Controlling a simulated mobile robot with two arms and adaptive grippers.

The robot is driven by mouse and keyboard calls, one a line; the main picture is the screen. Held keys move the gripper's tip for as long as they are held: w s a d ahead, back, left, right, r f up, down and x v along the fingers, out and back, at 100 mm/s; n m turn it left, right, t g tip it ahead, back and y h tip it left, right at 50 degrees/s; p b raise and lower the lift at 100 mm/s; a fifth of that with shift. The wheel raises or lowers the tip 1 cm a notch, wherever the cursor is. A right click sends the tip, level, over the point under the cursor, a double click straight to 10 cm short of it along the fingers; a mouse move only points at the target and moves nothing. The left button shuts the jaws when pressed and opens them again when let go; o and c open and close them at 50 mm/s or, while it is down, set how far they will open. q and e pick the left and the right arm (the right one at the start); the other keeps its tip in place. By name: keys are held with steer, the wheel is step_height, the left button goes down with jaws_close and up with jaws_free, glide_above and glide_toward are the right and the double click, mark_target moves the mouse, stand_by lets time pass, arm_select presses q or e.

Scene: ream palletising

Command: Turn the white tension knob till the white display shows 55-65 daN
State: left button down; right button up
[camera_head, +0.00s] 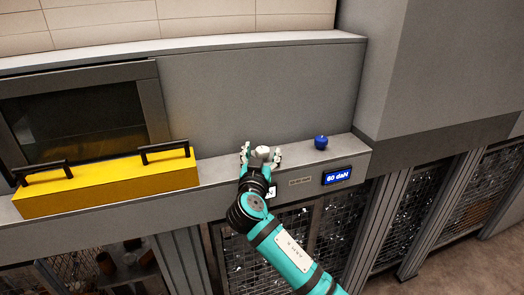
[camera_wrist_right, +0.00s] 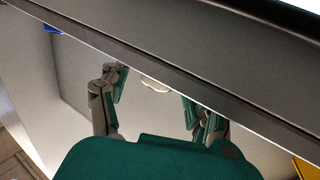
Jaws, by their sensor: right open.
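The white tension knob (camera_head: 263,152) stands on the grey ledge, between the two fingers of my right gripper (camera_head: 261,156). The right gripper is open, with one finger on each side of the knob. In the right wrist view the knob (camera_wrist_right: 155,84) shows as a small white shape between the spread fingers, apart from both. The display (camera_head: 337,176) on the ledge's front face is blue with white text and reads 60 daN. My left gripper is not in view.
A blue knob (camera_head: 321,142) stands on the ledge to the right of the white one. A yellow box-shaped cover (camera_head: 110,185) with two black handles is at the left. A small label plate (camera_head: 300,181) sits left of the display. Mesh panels (camera_head: 345,220) are below.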

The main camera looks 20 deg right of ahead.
steer(key=shift+w, duration=0.1)
steer(key=shift+c, duration=0.5)
steer(key=c, duration=1.1)
steer(key=shift+d+n+y, duration=0.15)
steer(key=shift+n+y, duration=0.15)
steer(key=shift+y, duration=0.1)
steer(key=shift+d+n+t+y, duration=0.1)
steer(key=shift+n+t+y, duration=0.45)
steer(key=shift+y, duration=0.35)
steer(key=shift+r+n+y+p, duration=0.1)
steer(key=shift+n+y+p, duration=0.7)
steer(key=shift+y, duration=0.4)
steer(key=y, duration=0.1)
steer(key=n+y+p, duration=0.2)
steer(key=shift+d+r+t+y, duration=0.1)
steer(key=shift+d+t+y, duration=0.15)
steer(key=shift+y, duration=0.05)
steer(key=shift+n+y+p, duration=1.15)
steer(key=shift+n+y, duration=0.1)
steer(key=shift+y, duration=0.45)
